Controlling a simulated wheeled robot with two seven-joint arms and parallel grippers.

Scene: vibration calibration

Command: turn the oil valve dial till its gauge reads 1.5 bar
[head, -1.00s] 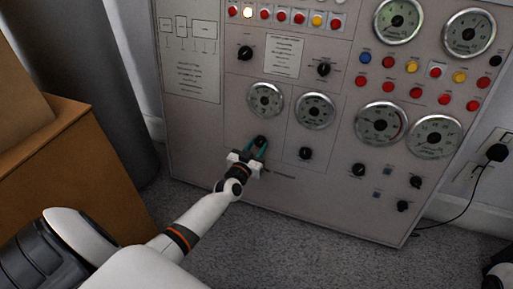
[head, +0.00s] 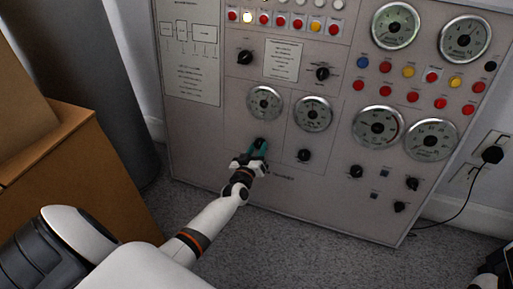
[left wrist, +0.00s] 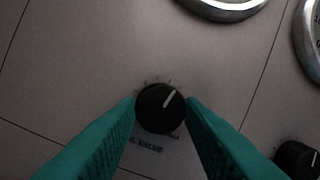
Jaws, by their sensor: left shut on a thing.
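The oil valve dial (left wrist: 160,110) is a round black knob on the grey panel, with a white line that points up and to the right in the left wrist view. A label partly reading "VALVE" shows below it. My left gripper (left wrist: 162,104) has its green fingers on both sides of the dial and is shut on it. In the head view the gripper (head: 260,147) covers most of the dial. A round gauge (head: 265,103) sits right above the dial; its reading is too small to tell.
A second gauge (head: 312,114) and a black knob (head: 304,155) are to the right of the dial. More gauges, coloured buttons and knobs fill the panel (head: 235,170). A brown cabinet (head: 90,180) stands at the left. A black plug (head: 492,154) with a cable is at the right wall.

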